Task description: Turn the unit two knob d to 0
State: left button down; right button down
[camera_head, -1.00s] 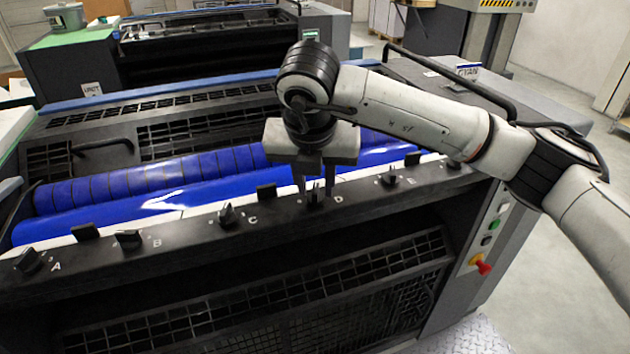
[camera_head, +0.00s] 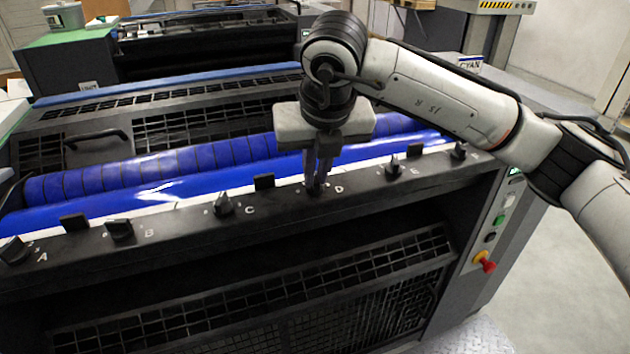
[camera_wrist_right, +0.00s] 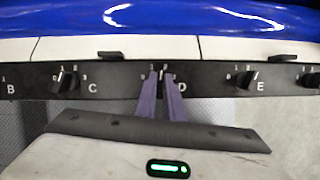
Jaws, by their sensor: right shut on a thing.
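Knob D (camera_wrist_right: 161,76) is a small black knob on the dark rail, mostly hidden between the fingers. My right gripper (camera_head: 317,187) reaches down onto it and is shut on it, just left of the letter D. In the right wrist view the two fingertips of my right gripper (camera_wrist_right: 161,77) close on the knob from both sides. The scale marks around knob D are partly covered, so I cannot read its setting. My left gripper is not in view.
On the same rail (camera_head: 270,215) are knob A (camera_head: 14,250), knob B (camera_head: 119,229), knob C (camera_head: 223,204) and knob E (camera_head: 393,165). Blue rollers (camera_head: 170,175) lie just behind. A red emergency button (camera_head: 486,262) sits on the right side panel.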

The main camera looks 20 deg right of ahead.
jog(key=shift+f+n+b, duration=0.25)
jog(key=shift+n+b, duration=0.1)
jog(key=shift+n, duration=0.15)
jog(key=n, duration=0.1)
jog(key=n+y+b, duration=0.1)
jog(key=shift+d+r+n, duration=0.1)
jog(key=shift+d+n, duration=0.05)
jog(key=shift+n, duration=0.15)
jog(key=n+y, duration=0.1)
jog(key=n+b, duration=0.1)
jog(key=n, duration=0.1)
jog(key=shift+w+d+r+n+y, duration=0.1)
jog(key=shift+r+n+y, duration=0.05)
jog(key=shift+n+y, duration=0.2)
jog(key=n, duration=0.2)
jog(key=n+g+y+p, duration=0.1)
jog(key=shift+d+r+n+g, duration=0.1)
jog(key=shift+n+g, duration=0.2)
jog(key=shift+n, duration=0.05)
jog(key=shift+w+n+g+y+p, duration=0.15)
jog(key=shift+n+g+y+p, duration=0.3)
jog(key=shift+n, duration=0.75)
jog(key=shift+n+g+p, duration=0.35)
jog(key=shift+n+p, duration=0.3)
jog(key=shift+n, duration=0.55)
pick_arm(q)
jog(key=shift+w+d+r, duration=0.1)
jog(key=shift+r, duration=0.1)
pick_arm(e)
jog(key=shift+n, duration=0.3)
